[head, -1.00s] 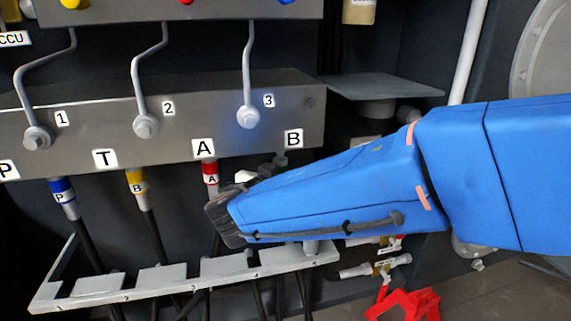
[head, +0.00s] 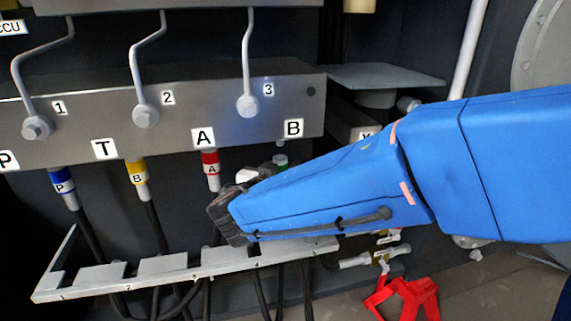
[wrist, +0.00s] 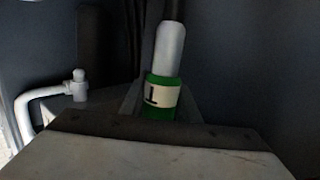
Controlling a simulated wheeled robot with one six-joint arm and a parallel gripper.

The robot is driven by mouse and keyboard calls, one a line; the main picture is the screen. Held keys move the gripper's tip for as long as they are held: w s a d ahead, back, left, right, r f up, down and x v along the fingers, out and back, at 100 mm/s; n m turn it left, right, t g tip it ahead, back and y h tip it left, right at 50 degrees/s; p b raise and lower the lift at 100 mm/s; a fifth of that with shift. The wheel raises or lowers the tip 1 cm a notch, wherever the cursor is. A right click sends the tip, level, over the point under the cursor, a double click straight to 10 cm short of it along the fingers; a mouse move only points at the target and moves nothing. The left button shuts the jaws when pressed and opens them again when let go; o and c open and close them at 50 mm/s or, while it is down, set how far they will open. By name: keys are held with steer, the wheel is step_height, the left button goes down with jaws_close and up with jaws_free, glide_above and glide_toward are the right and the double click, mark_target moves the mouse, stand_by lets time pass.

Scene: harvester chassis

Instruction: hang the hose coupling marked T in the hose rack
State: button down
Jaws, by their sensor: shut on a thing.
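The hose coupling marked T shows in the wrist view (wrist: 162,92) as a green band with a cream label, the T upside down, and a white sleeve with a dark hose above it. My gripper (wrist: 160,122) is shut on it. In the head view a green piece (head: 280,162) shows just below the B port, its lower part hidden behind my blue-covered arm; a gap seems to part it from the block. My gripper's dark end (head: 228,218) is above the hose rack. The grey hose rack (head: 165,268) has numbered slots; my arm hides part of its right end.
The valve block (head: 230,115) carries several levers and port labels. Blue P (head: 62,185), yellow B (head: 138,180) and red A (head: 210,170) couplings hang below it, hoses running down behind the rack. A red strap piece (head: 405,298) lies at lower right.

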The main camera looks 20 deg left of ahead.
steer(key=s+d+r, duration=0.2)
steer(key=s+d, duration=0.6)
steer(key=s, duration=0.5)
steer(key=shift+s+d, duration=0.25)
steer(key=shift+s, duration=0.15)
stand_by(0.6)
steer(key=s+a, duration=0.6)
steer(key=a, duration=0.3)
steer(key=s+a, duration=0.6)
steer(key=a, duration=0.4)
steer(key=shift+a, duration=0.3)
stand_by(0.9)
step_height(320, 180, down, 2)
steer(key=shift+f, duration=0.15)
stand_by(0.5)
